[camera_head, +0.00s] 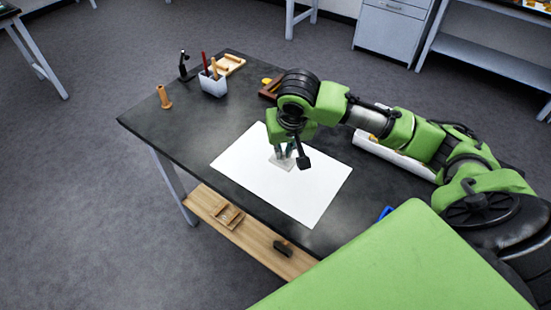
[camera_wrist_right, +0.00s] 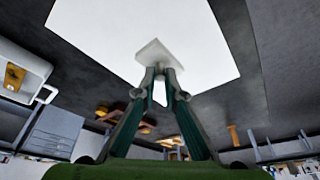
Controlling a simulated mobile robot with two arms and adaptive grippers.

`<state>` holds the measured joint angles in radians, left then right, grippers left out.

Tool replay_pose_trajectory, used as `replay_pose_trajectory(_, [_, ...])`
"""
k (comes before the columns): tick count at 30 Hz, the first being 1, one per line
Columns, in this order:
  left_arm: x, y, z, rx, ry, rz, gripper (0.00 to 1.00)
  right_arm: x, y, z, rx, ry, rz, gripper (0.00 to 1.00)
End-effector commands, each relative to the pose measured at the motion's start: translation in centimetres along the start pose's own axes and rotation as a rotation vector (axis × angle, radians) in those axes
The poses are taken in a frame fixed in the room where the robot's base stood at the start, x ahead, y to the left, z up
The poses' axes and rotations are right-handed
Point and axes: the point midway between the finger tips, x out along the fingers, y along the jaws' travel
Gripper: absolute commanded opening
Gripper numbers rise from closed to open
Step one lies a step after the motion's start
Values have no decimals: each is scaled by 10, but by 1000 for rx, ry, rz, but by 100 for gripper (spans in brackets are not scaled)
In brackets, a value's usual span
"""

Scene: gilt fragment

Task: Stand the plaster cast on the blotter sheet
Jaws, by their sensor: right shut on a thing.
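The white blotter sheet (camera_head: 310,200) lies flat on the dark tabletop and also shows in the right wrist view (camera_wrist_right: 105,30). The plaster cast (camera_head: 283,163) is a small pale piece over the sheet's middle. My right gripper (camera_head: 284,152) points down and is shut on the cast's upper part. In the right wrist view the fingertips meet at the cast, whose flat pale square part (camera_wrist_right: 152,52) faces the sheet. I cannot tell whether the cast touches the sheet. My left gripper is not in view.
A white cup with tools (camera_head: 212,84), a wooden peg (camera_head: 163,97) and a dark stand (camera_head: 185,66) stand at the table's far left. A white tray (camera_head: 393,158) lies right of the sheet, behind my right arm. A lower wooden shelf (camera_head: 255,237) holds small items.

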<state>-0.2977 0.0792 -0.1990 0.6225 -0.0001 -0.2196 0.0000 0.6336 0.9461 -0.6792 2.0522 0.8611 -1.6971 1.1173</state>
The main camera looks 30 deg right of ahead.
Motion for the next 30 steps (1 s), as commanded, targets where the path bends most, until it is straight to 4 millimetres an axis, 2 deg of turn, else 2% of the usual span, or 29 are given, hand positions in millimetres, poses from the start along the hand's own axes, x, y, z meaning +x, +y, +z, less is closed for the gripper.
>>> replay_pose_trajectory(3, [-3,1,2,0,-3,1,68,15,-9,-2,1,0,0,0])
replay_pose_trajectory(10, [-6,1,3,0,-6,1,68,34,-21,-5,1,0,0,0])
replay_pose_trajectory(15, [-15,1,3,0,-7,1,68,56,-18,4,-1,-1,2,0])
replay_pose_trajectory(27, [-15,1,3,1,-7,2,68,63,-19,6,0,1,0,0])
replay_pose_trajectory(28, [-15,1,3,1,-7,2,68,63,-19,6,0,2,0,12])
replay_pose_trajectory(30, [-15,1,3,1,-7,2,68,63,-19,6,0,2,0,27])
